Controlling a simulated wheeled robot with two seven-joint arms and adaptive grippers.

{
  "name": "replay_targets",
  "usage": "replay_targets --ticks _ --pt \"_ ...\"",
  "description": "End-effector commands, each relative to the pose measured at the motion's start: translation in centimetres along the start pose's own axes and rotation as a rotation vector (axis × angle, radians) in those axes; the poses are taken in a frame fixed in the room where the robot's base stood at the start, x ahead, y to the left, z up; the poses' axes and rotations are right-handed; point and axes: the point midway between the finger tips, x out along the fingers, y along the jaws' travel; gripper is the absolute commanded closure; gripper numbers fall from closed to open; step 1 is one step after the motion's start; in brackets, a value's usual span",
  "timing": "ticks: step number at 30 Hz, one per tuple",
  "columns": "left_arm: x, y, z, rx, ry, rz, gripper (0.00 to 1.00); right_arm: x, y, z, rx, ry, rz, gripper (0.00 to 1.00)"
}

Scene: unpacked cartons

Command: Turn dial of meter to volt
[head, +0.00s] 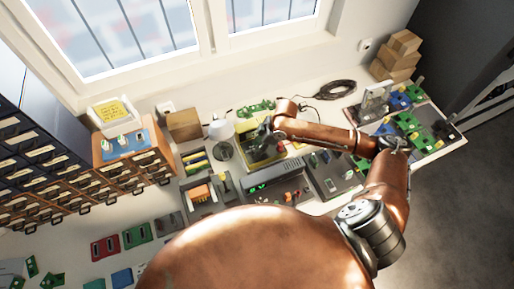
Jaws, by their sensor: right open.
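My right arm reaches in from the right across the workbench. Its gripper (263,131) is open, over a yellow-edged dark item (248,159) near the back middle of the bench. This item may be the meter, but the gripper partly covers it and I cannot make out a dial. Whether the fingers touch it is too small to tell. In front of it stands a dark device with a green lit display (258,188). My left gripper is not in view.
A white lamp (222,131) stands just left of the gripper. Green circuit boards (412,124) and cardboard boxes (398,54) are on the right. Drawer cabinets (35,150) fill the left. The bench is crowded around the gripper.

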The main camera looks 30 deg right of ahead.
Motion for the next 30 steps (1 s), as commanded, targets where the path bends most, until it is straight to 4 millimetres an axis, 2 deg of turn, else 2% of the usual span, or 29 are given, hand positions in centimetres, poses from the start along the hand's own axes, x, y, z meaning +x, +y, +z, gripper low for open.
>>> replay_targets --ticks 7,24,30 --pt "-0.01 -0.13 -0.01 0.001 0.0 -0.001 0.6 0.04 0.01 0.02 0.0 0.0 0.0 0.61" --pt "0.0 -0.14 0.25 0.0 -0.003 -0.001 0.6 0.03 0.0 0.03 0.0 0.0 0.0 1.0" --pt "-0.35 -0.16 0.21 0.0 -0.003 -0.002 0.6 -0.05 -0.03 -0.02 0.011 0.0 0.004 1.0"
